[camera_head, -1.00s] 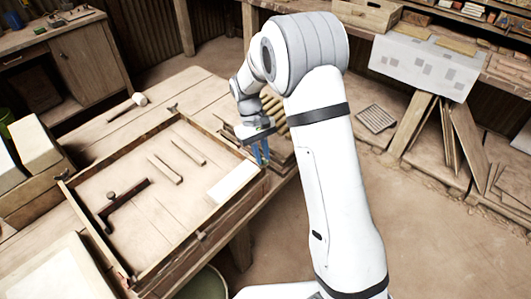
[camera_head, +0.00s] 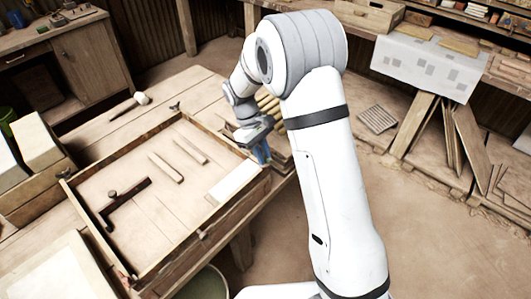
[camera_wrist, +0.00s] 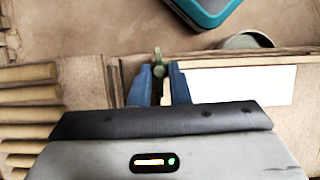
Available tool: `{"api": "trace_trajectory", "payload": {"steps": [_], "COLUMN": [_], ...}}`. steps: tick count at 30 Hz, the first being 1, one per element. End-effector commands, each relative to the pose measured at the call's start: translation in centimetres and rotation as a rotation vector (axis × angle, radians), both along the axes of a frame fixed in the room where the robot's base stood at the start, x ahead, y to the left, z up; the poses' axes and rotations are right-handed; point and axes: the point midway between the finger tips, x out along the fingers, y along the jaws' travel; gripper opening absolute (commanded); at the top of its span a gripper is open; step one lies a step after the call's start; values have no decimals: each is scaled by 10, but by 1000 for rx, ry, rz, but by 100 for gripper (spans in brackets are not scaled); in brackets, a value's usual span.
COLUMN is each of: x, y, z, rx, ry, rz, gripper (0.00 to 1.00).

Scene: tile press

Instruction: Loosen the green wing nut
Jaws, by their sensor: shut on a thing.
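My gripper (camera_head: 261,154) is at the right corner of the wooden frame (camera_head: 222,212) on the bench, in the head view. In the wrist view its two blue fingers (camera_wrist: 160,88) stand close on either side of a small greenish piece, the green wing nut (camera_wrist: 158,58), at the frame's corner. The gripper is shut on it. The fingers hide part of the nut, and in the head view my gripper covers it. I cannot tell how far it is turned.
A white strip (camera_head: 234,182) lies inside the frame beside my gripper. A dark T-shaped tool (camera_head: 124,200) and wooden sticks (camera_head: 165,168) lie in the frame. Stacked wooden rods (camera_wrist: 28,95) are close on the left in the wrist view. A bucket (camera_head: 205,284) stands below the bench.

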Motion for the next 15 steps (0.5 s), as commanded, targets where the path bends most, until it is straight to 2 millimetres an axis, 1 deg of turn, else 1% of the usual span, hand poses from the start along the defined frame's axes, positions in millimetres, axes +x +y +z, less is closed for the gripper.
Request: {"api": "trace_trajectory", "payload": {"steps": [1,3,4,9,11,15], "x": [-3,-3,-3,-2,-1,-1], "y": [-2,-2,-2,-1,-1,-1], "z": [-2,-2,-2,-1,-1,-1], "rx": [-4,-5,-5,-3,-2,-1], "ry": [11,11,11,6,5,3], "rz": [-1,-2,-2,-2,-2,-2], "gripper": [0,0,19,33,38,38]}}
